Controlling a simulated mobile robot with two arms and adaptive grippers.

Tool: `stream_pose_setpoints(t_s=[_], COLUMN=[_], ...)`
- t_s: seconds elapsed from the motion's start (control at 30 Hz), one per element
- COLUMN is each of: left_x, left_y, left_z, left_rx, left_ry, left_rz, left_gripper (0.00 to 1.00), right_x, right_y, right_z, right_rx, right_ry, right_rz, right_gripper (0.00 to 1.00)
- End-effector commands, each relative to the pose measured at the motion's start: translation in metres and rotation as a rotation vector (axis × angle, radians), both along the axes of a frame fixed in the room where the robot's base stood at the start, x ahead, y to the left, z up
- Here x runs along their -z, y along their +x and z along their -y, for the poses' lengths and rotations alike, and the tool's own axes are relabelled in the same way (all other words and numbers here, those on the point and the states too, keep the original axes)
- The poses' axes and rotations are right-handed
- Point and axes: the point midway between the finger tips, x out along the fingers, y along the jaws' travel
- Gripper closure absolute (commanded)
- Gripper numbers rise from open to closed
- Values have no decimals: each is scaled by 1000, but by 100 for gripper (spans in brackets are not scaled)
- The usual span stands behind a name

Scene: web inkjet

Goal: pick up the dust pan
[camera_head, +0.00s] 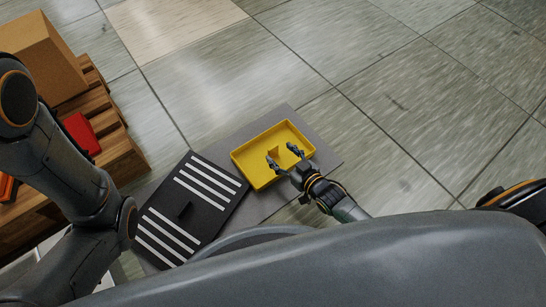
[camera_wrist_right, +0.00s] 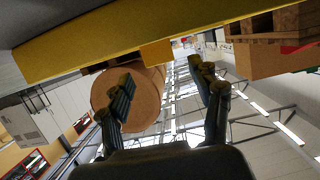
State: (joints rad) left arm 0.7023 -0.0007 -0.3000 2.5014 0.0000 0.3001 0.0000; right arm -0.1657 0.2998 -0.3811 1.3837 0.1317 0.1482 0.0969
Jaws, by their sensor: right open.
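A shallow yellow tray-like pan (camera_head: 246,172), which I take to be the dust pan, lies on a grey mat in the head view. A small yellow block-like grip (camera_head: 273,152) stands up inside it. My right gripper (camera_head: 281,154) is open over the pan's near side, its two fingers spread near the grip. In the right wrist view the open fingers (camera_wrist_right: 160,72) point toward the yellow pan (camera_wrist_right: 85,42), whose edge crosses the top. Contact with the grip cannot be told. My left arm shows at the left, but its gripper is out of view.
A black panel (camera_head: 210,205) with white stripes and a small black knob lies left of the pan, on the grey mat (camera_head: 259,204). A wooden pallet (camera_head: 117,150) with a cardboard box (camera_head: 42,55) and a red object (camera_head: 82,134) stands at the left. The tiled floor beyond is clear.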

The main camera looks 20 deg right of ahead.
Motion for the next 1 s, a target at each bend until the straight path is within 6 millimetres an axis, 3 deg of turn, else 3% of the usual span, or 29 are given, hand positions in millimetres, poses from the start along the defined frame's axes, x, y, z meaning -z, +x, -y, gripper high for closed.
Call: stream_pose_setpoints(t_s=[0.03, 0.13, 0.5, 0.8, 1.0], left_x=[13, 20, 21, 21, 21], left_y=[0, 1, 1, 1, 1], left_z=[0, 0, 0, 0, 0], left_rx=[0, 0, -1, -1, -1], left_ry=[0, 0, 1, 1, 1], left_rz=[-1, -2, -2, -2, -2], left_gripper=[50, 50, 50, 50, 50], right_x=[8, 10, 8, 8, 8], right_y=[6, 17, 23, 23, 23], right_z=[-3, -7, -9, -9, -9], right_rx=[-1, -1, -1, -1, -1], right_ry=[1, 1, 0, 0, 1], right_rz=[3, 2, -1, -1, 1], right_gripper=[36, 36, 38, 99, 100])
